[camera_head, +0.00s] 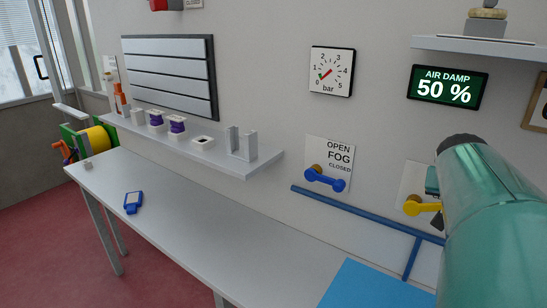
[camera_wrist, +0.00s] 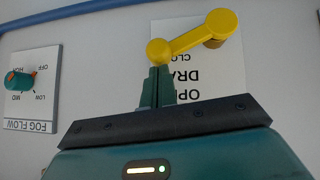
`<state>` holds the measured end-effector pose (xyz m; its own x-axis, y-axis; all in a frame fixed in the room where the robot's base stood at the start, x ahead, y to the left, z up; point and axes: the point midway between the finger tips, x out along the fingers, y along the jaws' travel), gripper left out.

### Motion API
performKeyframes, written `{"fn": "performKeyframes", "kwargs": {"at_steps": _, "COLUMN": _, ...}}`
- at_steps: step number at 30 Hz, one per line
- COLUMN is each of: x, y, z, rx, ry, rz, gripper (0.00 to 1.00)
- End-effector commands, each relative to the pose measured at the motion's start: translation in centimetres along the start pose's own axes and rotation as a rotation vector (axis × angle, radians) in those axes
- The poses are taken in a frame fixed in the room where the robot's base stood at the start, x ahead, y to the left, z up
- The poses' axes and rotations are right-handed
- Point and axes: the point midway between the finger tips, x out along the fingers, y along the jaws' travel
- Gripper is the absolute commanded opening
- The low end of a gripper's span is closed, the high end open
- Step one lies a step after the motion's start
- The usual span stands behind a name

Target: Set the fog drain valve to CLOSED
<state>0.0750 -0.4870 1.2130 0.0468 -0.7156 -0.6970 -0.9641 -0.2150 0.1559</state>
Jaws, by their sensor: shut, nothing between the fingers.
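The drain valve has a yellow lever handle (camera_head: 420,207) on a white wall plate, right of the blue-handled FOG valve. In the wrist view, which is upside down, the yellow handle (camera_wrist: 190,38) runs from its brass hub to a round knob at the left. The plate (camera_wrist: 207,85) behind it reads OP…, DRA… and CLO…, partly covered. My gripper (camera_wrist: 157,72) is shut and empty, its fingertips right at the knob end. I cannot tell whether they touch it. In the head view my arm hides most of this plate.
A blue valve handle (camera_head: 325,180) sits left of the drain valve. Blue pipe (camera_head: 370,216) runs below both. A FOG FLOW dial (camera_wrist: 19,82) is beside the drain plate in the wrist view. A grey bench (camera_head: 190,215) and a shelf (camera_head: 215,150) line the wall.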

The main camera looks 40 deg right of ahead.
Motion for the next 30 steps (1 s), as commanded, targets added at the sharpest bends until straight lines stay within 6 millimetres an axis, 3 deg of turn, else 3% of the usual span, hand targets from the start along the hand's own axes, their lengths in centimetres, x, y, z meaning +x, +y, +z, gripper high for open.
{"fn": "performKeyframes", "kwargs": {"at_steps": 7, "x": 1.5, "y": 1.3, "z": 1.6, "rx": 0.148, "ry": -0.001, "rz": -0.15, "gripper": 0.0}}
{"fn": "performKeyframes", "kwargs": {"at_steps": 18, "x": 3.1, "y": 2.1, "z": 3.1, "rx": 0.14, "ry": -0.003, "rz": -0.141, "gripper": 0.0}}
{"fn": "performKeyframes", "kwargs": {"at_steps": 30, "x": 3.5, "y": 2.2, "z": 3.6, "rx": 0.139, "ry": -0.006, "rz": -0.14, "gripper": 0.0}}
